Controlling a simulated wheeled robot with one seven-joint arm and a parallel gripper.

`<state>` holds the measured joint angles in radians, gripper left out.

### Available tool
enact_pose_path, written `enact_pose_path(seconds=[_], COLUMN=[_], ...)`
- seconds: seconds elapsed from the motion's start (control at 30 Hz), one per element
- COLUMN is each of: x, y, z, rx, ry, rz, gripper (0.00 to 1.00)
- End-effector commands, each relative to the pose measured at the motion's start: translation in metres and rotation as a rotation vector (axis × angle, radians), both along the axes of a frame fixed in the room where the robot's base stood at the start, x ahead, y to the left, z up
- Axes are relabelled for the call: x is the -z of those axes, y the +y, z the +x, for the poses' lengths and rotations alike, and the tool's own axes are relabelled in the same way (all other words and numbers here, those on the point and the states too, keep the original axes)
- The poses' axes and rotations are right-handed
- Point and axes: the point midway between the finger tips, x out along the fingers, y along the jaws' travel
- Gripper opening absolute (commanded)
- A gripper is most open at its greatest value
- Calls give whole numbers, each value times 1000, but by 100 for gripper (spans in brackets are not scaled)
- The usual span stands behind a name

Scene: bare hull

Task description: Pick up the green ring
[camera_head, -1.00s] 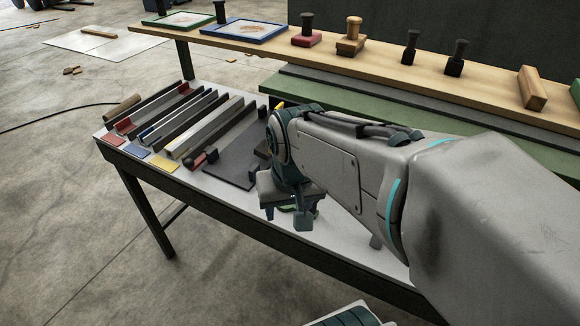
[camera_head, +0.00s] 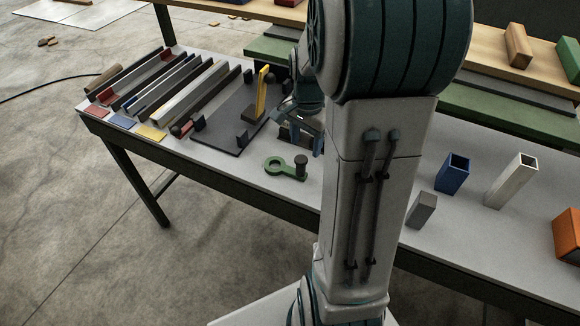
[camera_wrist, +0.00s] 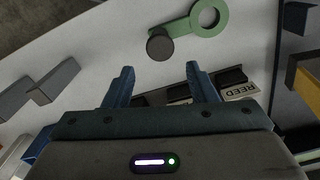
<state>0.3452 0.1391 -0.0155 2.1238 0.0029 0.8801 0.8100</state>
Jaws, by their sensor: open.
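The green ring (camera_head: 286,170) lies flat on the grey table, left of my arm, with a flat green tab ending at an upright dark round peg (camera_head: 300,163). In the wrist view the ring (camera_wrist: 187,27) is at the top, beyond my fingertips, and the dark peg (camera_wrist: 160,44) stands just ahead of the gap between them. My gripper (camera_wrist: 160,72) is open, with nothing between its blue fingers. In the head view my gripper is partly hidden behind my arm, a little beyond the ring.
A dark plate (camera_head: 221,128) with a yellow upright (camera_head: 262,92) stands left of my gripper. Several metal channels lie farther left. A blue tube (camera_head: 453,174), a white tube (camera_head: 511,181) and a grey block (camera_head: 421,210) stand right of my arm. Table around the ring's near side is clear.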

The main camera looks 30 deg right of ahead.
Motion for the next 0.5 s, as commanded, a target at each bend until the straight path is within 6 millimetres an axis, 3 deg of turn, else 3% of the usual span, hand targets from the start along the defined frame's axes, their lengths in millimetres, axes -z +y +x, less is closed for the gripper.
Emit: enact_pose_path(seconds=[0.1,0.37,0.5], x=[17,37,59], y=[0,4,11], z=[0,-2,-4], rx=[-1,-1,-3], ry=[1,3,4], rz=[1,1,2], gripper=[52,52,52])
